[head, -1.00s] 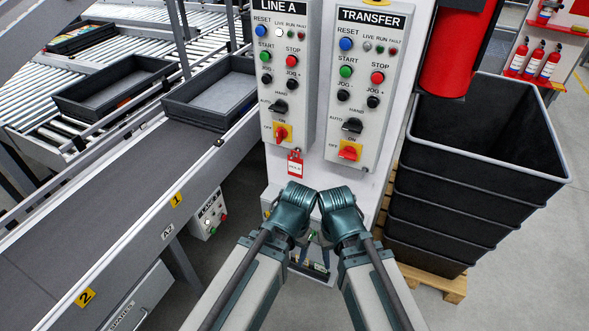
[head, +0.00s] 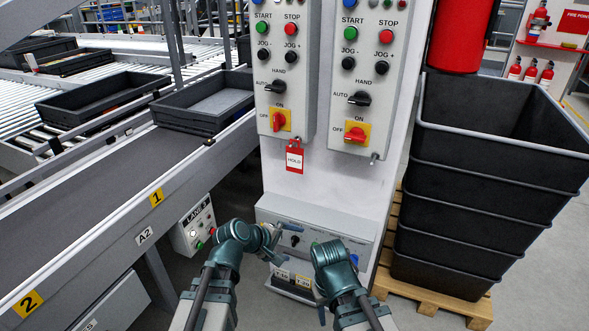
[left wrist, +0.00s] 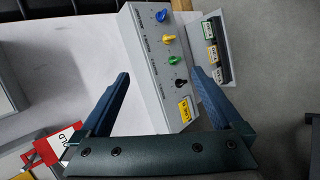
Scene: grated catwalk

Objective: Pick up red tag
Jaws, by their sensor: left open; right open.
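The red tag (head: 295,157), with a white label reading HOLD, hangs below the red-handled switch of the left control panel. In the left wrist view the red tag (left wrist: 56,146) shows at the lower left, outside the fingers and partly cut off by the gripper body. My left gripper (head: 274,243) is below the tag and a little left of it, in front of the lower grey box. Its fingers are apart and empty in the left wrist view (left wrist: 160,75). My right gripper (head: 331,262) is low and to the right of the tag, its fingers mostly hidden.
The grey control box (head: 320,228) with knobs juts from the column beneath the tag. A conveyor (head: 90,225) runs along the left. Stacked black bins (head: 465,190) on a pallet stand at the right. The white column face around the tag is clear.

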